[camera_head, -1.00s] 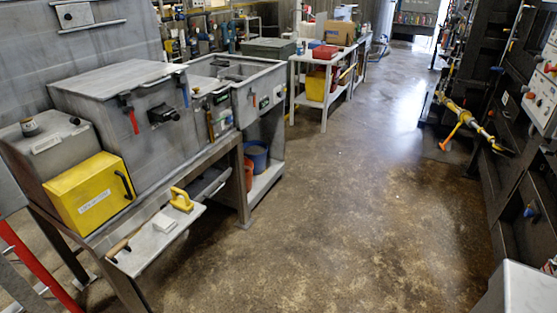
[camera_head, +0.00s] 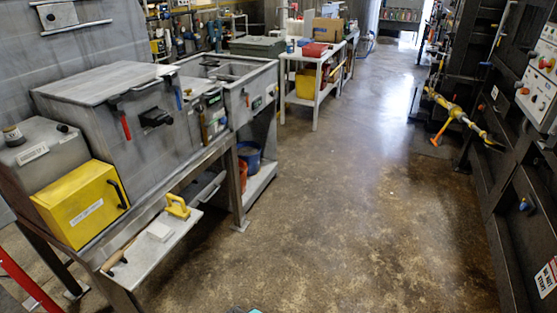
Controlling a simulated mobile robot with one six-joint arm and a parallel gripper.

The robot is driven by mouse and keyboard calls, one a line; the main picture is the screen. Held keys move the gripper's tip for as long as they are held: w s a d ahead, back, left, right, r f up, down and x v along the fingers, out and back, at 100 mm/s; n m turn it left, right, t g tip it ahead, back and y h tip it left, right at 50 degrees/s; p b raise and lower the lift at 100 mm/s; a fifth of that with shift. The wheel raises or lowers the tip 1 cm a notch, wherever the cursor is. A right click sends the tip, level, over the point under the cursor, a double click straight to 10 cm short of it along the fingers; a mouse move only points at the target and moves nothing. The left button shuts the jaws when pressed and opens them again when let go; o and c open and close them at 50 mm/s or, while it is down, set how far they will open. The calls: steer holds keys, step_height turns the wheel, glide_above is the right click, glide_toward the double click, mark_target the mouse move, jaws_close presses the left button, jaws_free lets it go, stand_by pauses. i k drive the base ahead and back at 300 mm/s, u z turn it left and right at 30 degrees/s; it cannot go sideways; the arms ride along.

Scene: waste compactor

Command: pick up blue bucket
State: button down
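The blue bucket (camera_head: 249,158) stands on the low shelf under the grey sink bench, at the left of the middle of the camera_head view. It looks upright. An orange-red bucket (camera_head: 242,175) stands just in front of it, and the bench's leg is close to its left. My gripper is not in view. A small teal piece shows at the bottom edge; I cannot tell what it is.
The grey bench (camera_head: 238,205) runs along the left. Its low tray (camera_head: 135,270) holds a yellow-handled tool and sticks out into the aisle. A white table (camera_head: 316,65) stands further back. Dark machinery (camera_head: 515,190) lines the right. The floor (camera_head: 350,220) between is clear.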

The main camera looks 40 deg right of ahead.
mark_target(249, 152)
steer(key=z, duration=0.8)
steer(key=k, duration=1)
steer(key=i, duration=0.9)
steer(key=z, duration=0.05)
